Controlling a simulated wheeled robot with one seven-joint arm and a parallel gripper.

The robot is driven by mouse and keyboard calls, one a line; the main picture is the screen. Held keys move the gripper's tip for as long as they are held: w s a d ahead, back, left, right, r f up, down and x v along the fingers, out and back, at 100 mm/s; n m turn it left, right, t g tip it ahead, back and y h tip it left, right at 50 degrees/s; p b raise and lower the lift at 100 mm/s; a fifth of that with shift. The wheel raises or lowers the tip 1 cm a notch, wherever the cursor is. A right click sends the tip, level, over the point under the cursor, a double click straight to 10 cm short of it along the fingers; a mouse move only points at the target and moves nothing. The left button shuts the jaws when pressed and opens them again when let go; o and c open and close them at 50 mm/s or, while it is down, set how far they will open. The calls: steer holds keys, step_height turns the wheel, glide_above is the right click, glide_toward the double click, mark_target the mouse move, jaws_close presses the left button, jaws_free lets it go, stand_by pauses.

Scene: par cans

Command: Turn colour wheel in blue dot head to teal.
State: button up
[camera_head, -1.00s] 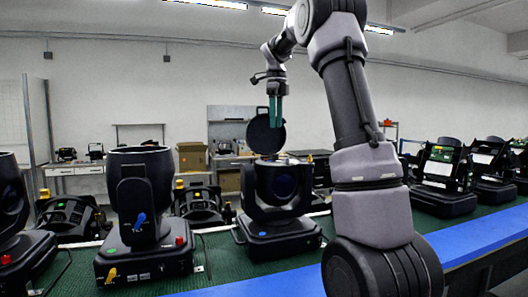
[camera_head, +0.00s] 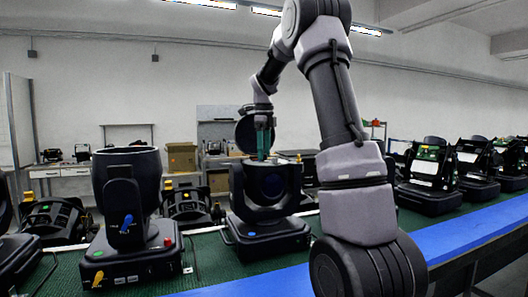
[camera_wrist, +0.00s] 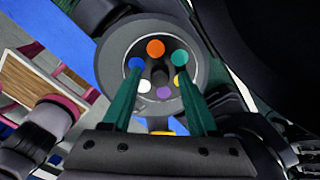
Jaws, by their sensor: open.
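The blue dot head (camera_head: 268,188) stands on the green bench at the middle of the head view, with its round lid (camera_head: 245,133) up. A small blue mark shows at the left of its base. In the wrist view the round colour wheel (camera_wrist: 158,72) has orange on top, teal (camera_wrist: 179,57) upper right, yellow right, purple bottom, white lower left and blue upper left. My gripper (camera_head: 264,150) points down at the head's open top. In the wrist view its green fingers (camera_wrist: 158,76) are open, reaching over the wheel on its left and right sides. Contact cannot be told.
Another moving head (camera_head: 125,195) with a blue lever stands to the left. Opened units with green boards (camera_head: 428,165) stand to the right. A blue strip (camera_head: 450,240) runs along the bench's front edge. A cardboard box (camera_head: 181,157) is behind.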

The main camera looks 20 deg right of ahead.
jaws_close()
steer(key=shift+n, duration=0.3)
